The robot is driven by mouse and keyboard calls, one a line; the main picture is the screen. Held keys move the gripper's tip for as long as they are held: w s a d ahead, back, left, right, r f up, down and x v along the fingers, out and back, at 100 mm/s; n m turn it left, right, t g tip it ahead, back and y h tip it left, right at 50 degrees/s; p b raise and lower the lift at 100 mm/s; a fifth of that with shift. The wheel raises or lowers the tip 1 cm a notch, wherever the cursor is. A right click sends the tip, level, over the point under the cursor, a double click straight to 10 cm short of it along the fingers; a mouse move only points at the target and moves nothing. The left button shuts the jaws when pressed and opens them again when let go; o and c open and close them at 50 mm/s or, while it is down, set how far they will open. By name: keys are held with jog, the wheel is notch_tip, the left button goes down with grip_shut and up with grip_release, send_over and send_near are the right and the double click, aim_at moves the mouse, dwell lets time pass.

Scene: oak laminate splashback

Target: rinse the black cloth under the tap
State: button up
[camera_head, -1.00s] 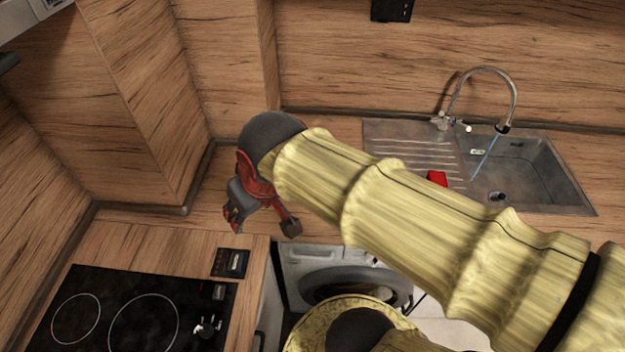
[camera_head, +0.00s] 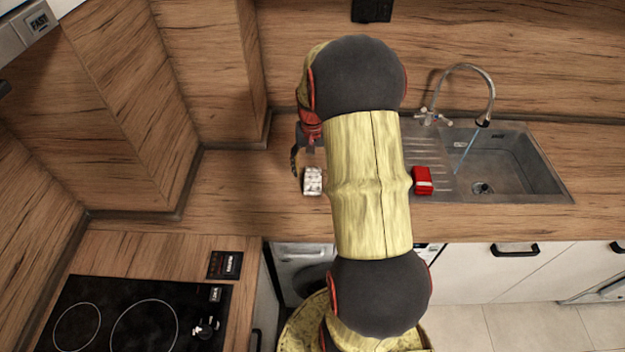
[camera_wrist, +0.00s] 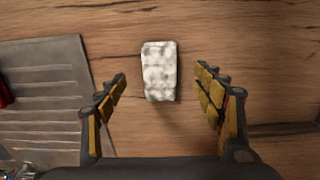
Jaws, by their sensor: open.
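I see no black cloth in either view. The tap (camera_head: 487,100) arches over the metal sink (camera_head: 525,165), and a thin blue stream falls from its spout into the basin. My gripper (camera_wrist: 162,80) is open and empty. A white-and-grey mottled block (camera_wrist: 159,60) lies on the wooden counter ahead of it, roughly between the lines of the two fingers. I cannot tell whether the fingers are level with it. In the head view the block (camera_head: 313,181) lies left of my forearm, close by my gripper (camera_head: 297,160), which is partly hidden.
A red packet-like object (camera_head: 422,180) lies at the drainboard's left part; its edge shows in the wrist view (camera_wrist: 4,92). A hob (camera_head: 135,315) is at the lower left, with a small dark card-like item (camera_head: 225,264) by it. The counter left of the block is clear.

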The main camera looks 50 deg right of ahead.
aim_at(312, 184)
notch_tip(312, 184, down, 3)
jog(key=shift+s+f, duration=0.1)
jog(key=f, duration=0.1)
jog(key=f+b, duration=0.1)
jog(key=f, duration=0.2)
jog(key=shift+s+a, duration=0.25)
jog(key=shift+a, duration=0.15)
jog(key=shift+f, duration=0.4)
jog(key=c, duration=0.3)
jog(key=c, duration=1.1)
jog(key=shift+o, duration=0.2)
jog(key=shift+r, duration=0.15)
